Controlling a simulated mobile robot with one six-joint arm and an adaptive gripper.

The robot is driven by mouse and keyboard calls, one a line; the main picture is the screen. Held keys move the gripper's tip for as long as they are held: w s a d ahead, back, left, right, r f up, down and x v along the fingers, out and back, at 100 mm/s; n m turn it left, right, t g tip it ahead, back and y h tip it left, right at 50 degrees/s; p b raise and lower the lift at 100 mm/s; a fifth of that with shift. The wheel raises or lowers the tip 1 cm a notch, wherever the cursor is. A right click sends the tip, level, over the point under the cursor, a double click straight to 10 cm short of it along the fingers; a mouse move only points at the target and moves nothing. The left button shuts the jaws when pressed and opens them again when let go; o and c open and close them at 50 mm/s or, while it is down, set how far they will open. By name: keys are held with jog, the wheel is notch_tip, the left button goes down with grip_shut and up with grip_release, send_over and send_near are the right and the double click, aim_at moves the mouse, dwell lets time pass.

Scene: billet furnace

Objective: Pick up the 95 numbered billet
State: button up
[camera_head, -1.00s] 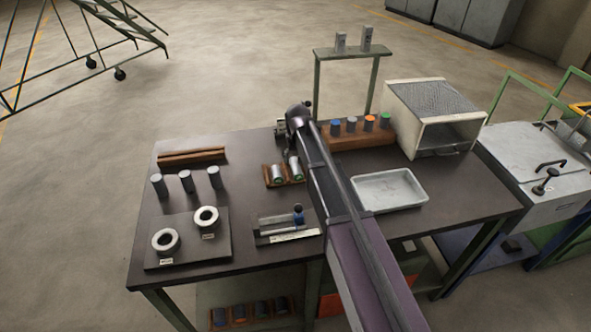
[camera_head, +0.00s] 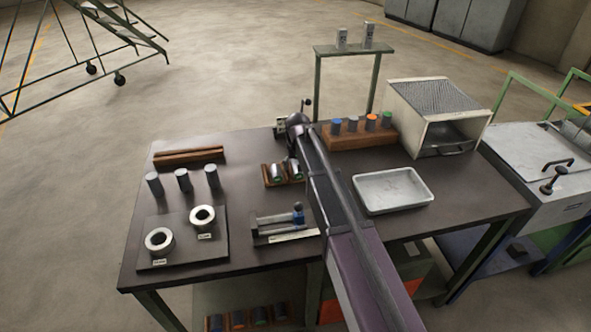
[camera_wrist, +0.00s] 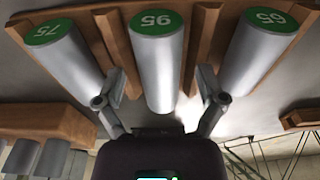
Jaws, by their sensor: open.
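The 95 billet (camera_wrist: 155,60) is a grey cylinder with a green end marked 95. It lies in the middle of a wooden rack (camera_wrist: 118,45) in the wrist view, where the numbers appear upside down. The 75 billet (camera_wrist: 65,55) lies to its left and the 65 billet (camera_wrist: 255,50) to its right. My gripper (camera_wrist: 161,78) is open, its fingers on either side of the 95 billet; I cannot tell whether they touch it. In the head view the rack (camera_head: 268,182) is on the dark table, partly hidden by my arm, and my gripper is hidden.
Three grey cylinders (camera_head: 182,180) stand at left behind two rings on a plate (camera_head: 225,248). A small blue-ended fixture (camera_head: 280,222) is in front of the rack. A wooden block with coloured-top cylinders (camera_head: 350,140), a white tray (camera_head: 375,205) and a metal box (camera_head: 418,130) are to the right.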

aim_at(296, 163)
dwell(0.4)
grip_shut()
jog(key=shift+r, duration=0.2)
notch_tip(296, 163, up, 4)
jog(key=p, duration=0.4)
jog(key=shift+f, duration=0.2)
jog(key=s+d, duration=0.1)
jog(key=s, duration=0.4)
jog(key=s+d, duration=0.2)
jog(key=s, duration=0.3)
jog(key=s+d+r+p, duration=0.1)
jog(key=s+d, duration=0.1)
jog(key=s, duration=0.3)
jog(key=shift+d, duration=0.1)
jog(key=shift+r, duration=0.1)
